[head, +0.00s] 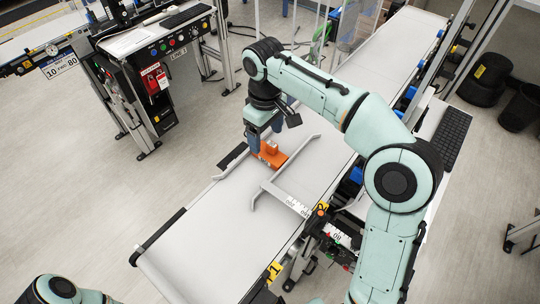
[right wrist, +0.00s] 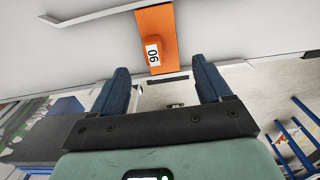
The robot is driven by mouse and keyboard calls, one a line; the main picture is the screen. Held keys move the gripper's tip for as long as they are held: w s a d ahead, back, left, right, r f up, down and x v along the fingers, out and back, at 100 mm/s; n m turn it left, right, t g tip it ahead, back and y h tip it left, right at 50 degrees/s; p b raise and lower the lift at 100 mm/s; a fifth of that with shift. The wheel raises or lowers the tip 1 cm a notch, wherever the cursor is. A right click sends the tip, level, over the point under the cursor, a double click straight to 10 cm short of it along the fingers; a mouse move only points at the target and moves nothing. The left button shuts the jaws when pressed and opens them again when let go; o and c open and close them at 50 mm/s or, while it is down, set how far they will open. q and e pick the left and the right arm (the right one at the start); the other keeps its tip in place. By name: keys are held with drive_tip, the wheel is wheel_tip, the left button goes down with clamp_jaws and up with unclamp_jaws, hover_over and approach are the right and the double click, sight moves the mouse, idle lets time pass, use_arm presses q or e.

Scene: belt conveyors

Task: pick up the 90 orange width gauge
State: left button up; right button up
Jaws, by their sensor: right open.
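The orange width gauge (head: 268,156) lies on the white belt near its left edge in the head view. In the right wrist view the orange gauge (right wrist: 157,32) sits just ahead of the jaws, and its white label reads 90.
The conveyor belt (head: 205,240) runs from lower left to upper right. A grey guide rail (head: 285,170) stands over it beside the gauge. A keyboard (head: 452,138) lies right of the belt. A control station (head: 155,85) stands at the upper left. Floor left of the belt is clear.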

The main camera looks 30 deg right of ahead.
sight(267, 144)
drive_tip(key=f, duration=0.2)
drive_tip(key=f+b, duration=0.1)
drive_tip(key=f, duration=0.1)
drive_tip(key=shift+s+f, duration=0.1)
drive_tip(key=shift+s, duration=0.2)
drive_tip(key=shift+f, duration=0.55)
drive_tip(key=c, duration=1.3)
